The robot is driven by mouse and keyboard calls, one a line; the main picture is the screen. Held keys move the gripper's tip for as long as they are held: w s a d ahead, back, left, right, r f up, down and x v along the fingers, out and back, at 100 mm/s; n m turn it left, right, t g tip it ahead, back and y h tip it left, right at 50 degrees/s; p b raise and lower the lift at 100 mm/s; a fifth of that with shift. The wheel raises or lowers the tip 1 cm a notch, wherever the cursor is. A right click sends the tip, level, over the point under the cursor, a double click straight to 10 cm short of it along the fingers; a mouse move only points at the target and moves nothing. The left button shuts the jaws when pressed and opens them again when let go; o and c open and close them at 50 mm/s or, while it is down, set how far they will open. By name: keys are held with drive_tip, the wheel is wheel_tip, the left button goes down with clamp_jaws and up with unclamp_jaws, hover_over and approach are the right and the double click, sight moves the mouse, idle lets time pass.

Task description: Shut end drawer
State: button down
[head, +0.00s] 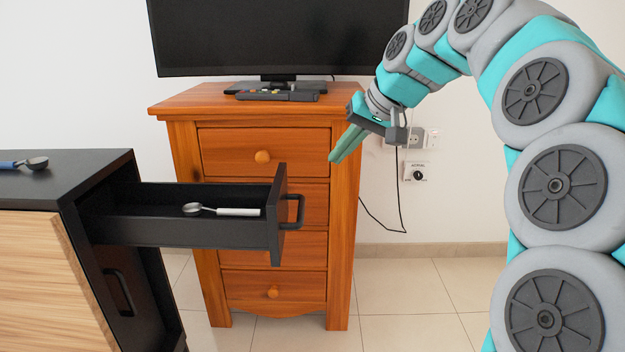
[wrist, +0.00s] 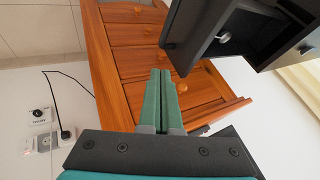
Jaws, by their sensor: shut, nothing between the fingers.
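The end drawer (head: 185,236) is pulled out of the end of a dark cabinet (head: 95,165), its front panel and dark handle (head: 293,212) facing right. A scoop with a white handle (head: 237,211) lies inside it. My gripper (head: 342,150) is shut and empty, in the air to the upper right of the drawer front, apart from it. In the wrist view my gripper's green fingers (wrist: 161,92) are together, and the open drawer (wrist: 210,30) shows at the upper right with part of the scoop (wrist: 224,37) visible.
An orange wooden chest of drawers (head: 340,200) stands behind the open drawer, bearing a television (head: 280,40) and a remote-like black device (head: 270,95). A blue-handled scoop (head: 36,163) lies on the cabinet top. Wall sockets (head: 416,138) and a cable are behind. Tiled floor at right is clear.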

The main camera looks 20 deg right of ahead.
approach(302, 199)
drive_tip(key=w+f, duration=0.3)
drive_tip(key=w, duration=0.1)
drive_tip(key=a, duration=0.1)
drive_tip(key=w+a+b, duration=0.1)
drive_tip(key=a, duration=0.1)
drive_tip(key=shift+a+f, duration=0.1)
drive_tip(key=shift+f, duration=0.15)
drive_tip(key=shift+w+a, duration=0.2)
drive_tip(key=shift+a, duration=0.35)
drive_tip(key=w+a+p, duration=0.4)
drive_tip(key=a, duration=0.8)
drive_tip(key=w+a+p, duration=0.3)
drive_tip(key=a+p, duration=0.1)
drive_tip(key=a, duration=0.8)
drive_tip(key=w+a+p, duration=0.3)
drive_tip(key=w+a, duration=0.1)
drive_tip(key=a, duration=0.8)
drive_tip(key=shift+w+p, duration=0.35)
drive_tip(key=shift+p, duration=0.05)
drive_tip(key=shift+d, duration=0.1)
